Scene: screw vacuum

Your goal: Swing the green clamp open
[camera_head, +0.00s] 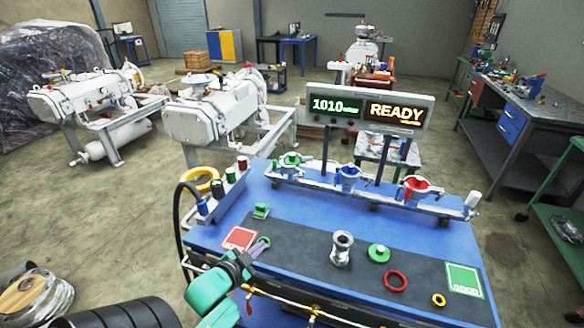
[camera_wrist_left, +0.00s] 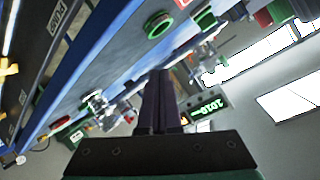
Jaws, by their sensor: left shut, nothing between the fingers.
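The green clamp (camera_head: 289,161) sits on the leftmost port of the silver rail at the back of the blue bench, left of the blue clamp (camera_head: 347,175) and the red clamp (camera_head: 415,188). It is small here, and I cannot tell whether its arm is latched. My left gripper (camera_head: 256,250) is over the bench's front left part, near the red-and-white square, well short of the clamp. Its dark fingers are together and empty, as the left wrist view (camera_wrist_left: 160,78) also shows. A green ring (camera_wrist_left: 160,25) lies beyond the fingertips there. My right gripper is out of view.
A display (camera_head: 368,110) reading 1010 and READY stands behind the rail. On the dark mat are a metal fitting (camera_head: 342,248), a green disc (camera_head: 379,253), a red ring (camera_head: 395,281) and a small yellow ring (camera_head: 438,299). Coloured-capped posts (camera_head: 230,175) stand at the bench's left edge.

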